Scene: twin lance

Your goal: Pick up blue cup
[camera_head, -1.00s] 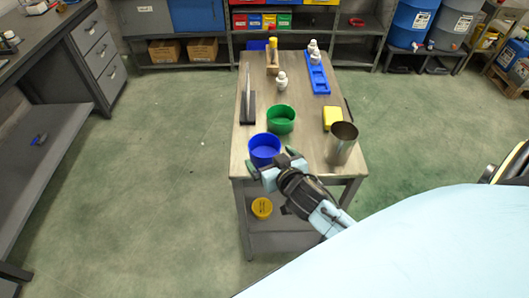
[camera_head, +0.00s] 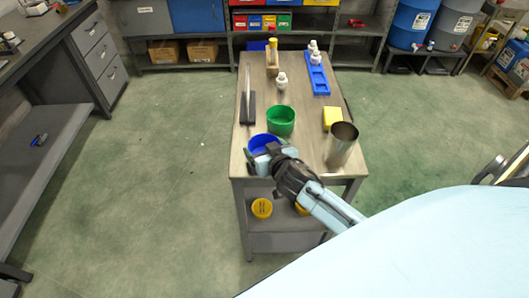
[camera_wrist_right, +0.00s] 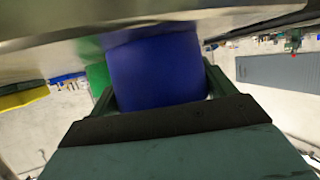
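The blue cup (camera_head: 262,142) stands upright near the front left of the table, partly hidden behind my right gripper. My right gripper (camera_head: 267,152) is at the cup's near side, with its fingers spread around it. In the right wrist view the blue cup (camera_wrist_right: 155,70) fills the space between the two fingers (camera_wrist_right: 158,92), one on each side. The fingers look very close to the cup wall; firm contact cannot be made out. My left gripper is not in view.
A metal cup (camera_head: 342,146) and a yellow block (camera_head: 332,118) are to the right. A dark stand with an upright rod (camera_head: 248,107) is behind left. White bottles and a blue rack (camera_head: 318,80) are farther back.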

